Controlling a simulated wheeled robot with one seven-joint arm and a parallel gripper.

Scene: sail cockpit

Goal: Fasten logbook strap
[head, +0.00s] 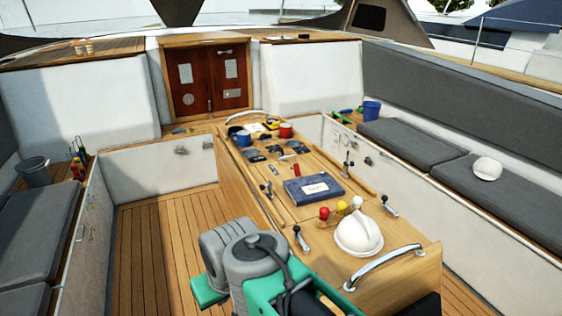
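The logbook (312,189) is a dark blue book with a white label, lying flat on the wooden cockpit table (373,277) in the head view. Its strap cannot be made out at this size, so I cannot tell whether it is fastened. Grey and green parts of my own arm show at the bottom centre, nearer than the logbook and apart from it in the picture. My gripper's fingers are not visible.
Red and yellow knobbed levers (341,207) and a white domed object (358,234) stand close to the logbook. A blue mug (242,138), a red mug (286,131) and small dark items crowd the table's far end. A metal rail (384,264) edges the near end.

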